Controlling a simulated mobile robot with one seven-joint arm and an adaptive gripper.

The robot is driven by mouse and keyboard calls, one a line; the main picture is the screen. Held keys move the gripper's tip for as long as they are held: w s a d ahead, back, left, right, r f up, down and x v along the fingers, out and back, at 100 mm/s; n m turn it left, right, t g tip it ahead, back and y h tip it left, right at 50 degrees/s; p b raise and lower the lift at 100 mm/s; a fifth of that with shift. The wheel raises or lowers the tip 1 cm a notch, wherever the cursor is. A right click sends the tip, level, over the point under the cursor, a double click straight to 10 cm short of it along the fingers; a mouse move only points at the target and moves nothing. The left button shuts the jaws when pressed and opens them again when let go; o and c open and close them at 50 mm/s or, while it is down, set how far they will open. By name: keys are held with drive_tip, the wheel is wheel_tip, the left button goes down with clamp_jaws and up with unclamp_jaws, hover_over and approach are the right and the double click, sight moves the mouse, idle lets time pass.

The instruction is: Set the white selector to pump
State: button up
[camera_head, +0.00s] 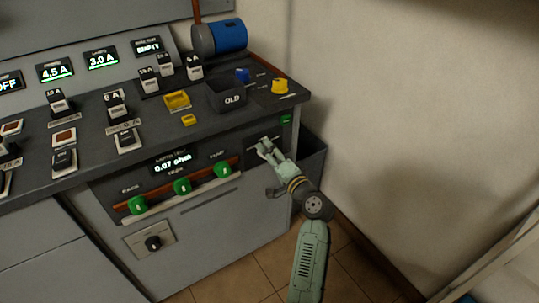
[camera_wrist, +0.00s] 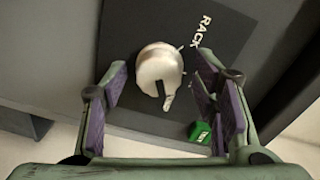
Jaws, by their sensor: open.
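The white selector (camera_wrist: 158,66) is a round, pale knob on a dark panel in the wrist view. It has a slot and a small pointer at its lower edge in the picture. The word RACK is printed to its upper right, with small tick marks by the knob's right side; no pump label shows in this view. My gripper (camera_wrist: 163,70) is open, one finger on each side of the knob, with visible gaps in the picture. In the head view my gripper (camera_head: 266,149) is at the right end of the console front, and I cannot make out the selector there.
Green knobs (camera_head: 182,186) line the console front to the left. A dark bin (camera_head: 308,160) stands beside the console. The wall is to the right.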

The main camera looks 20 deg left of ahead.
drive_tip(key=shift+d, duration=0.1)
drive_tip(key=v, duration=1.2)
drive_tip(key=shift+w+r, duration=0.1)
